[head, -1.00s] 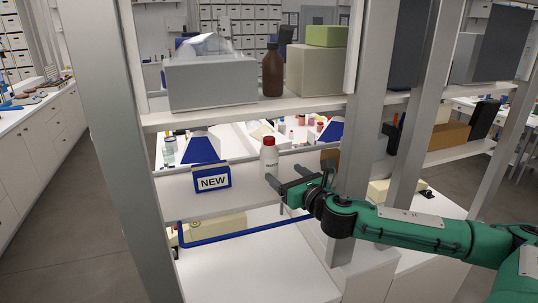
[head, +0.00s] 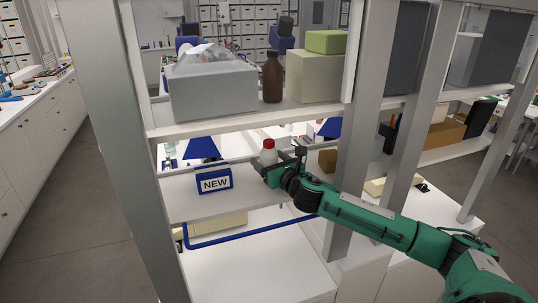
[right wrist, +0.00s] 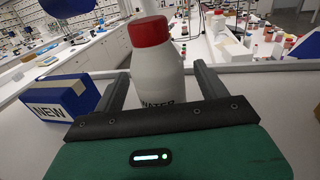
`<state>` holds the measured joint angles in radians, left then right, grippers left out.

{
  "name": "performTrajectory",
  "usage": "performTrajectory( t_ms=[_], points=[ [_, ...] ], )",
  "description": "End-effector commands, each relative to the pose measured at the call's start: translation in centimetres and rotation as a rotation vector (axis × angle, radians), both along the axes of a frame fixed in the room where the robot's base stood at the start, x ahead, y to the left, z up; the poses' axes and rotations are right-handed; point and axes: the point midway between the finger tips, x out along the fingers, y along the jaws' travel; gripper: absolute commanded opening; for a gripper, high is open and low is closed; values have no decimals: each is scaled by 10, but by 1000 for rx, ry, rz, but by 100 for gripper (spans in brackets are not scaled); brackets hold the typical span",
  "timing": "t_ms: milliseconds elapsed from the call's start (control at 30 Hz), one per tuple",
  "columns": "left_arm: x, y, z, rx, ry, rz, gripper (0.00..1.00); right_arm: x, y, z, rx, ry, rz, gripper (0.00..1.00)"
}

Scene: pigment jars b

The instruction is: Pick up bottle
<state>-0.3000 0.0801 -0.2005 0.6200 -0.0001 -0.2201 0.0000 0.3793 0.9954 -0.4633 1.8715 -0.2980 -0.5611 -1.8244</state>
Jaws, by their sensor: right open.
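The bottle is white with a red cap and stands upright on the middle shelf. In the head view the bottle (head: 268,154) shows its cap and upper body, and my gripper hides its lower part. My right gripper (head: 276,168) is right at it. In the right wrist view the bottle (right wrist: 156,65) stands between the two fingers of my open right gripper (right wrist: 160,88), with dark lettering low on its body. A gap shows between the bottle and each finger. My left gripper is not in view.
The upper shelf (head: 215,127) holds a grey box (head: 212,90), a brown bottle (head: 272,78) and a beige box (head: 318,77). A grey post (head: 365,130) rises to the right.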

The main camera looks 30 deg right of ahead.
Motion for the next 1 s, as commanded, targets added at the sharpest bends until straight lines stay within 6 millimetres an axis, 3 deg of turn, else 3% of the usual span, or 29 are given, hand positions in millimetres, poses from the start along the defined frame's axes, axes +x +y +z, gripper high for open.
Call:
performTrajectory(
  t_ms=[367, 633, 1000],
  points=[
    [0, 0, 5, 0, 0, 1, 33, 9, 0, -1, -1, 0, 1, 75],
    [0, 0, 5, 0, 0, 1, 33, 9, 0, 0, -1, 0, 1, 24],
    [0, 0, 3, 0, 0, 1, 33, 9, 0, 3, -1, -3, 1, 22]
  ],
)
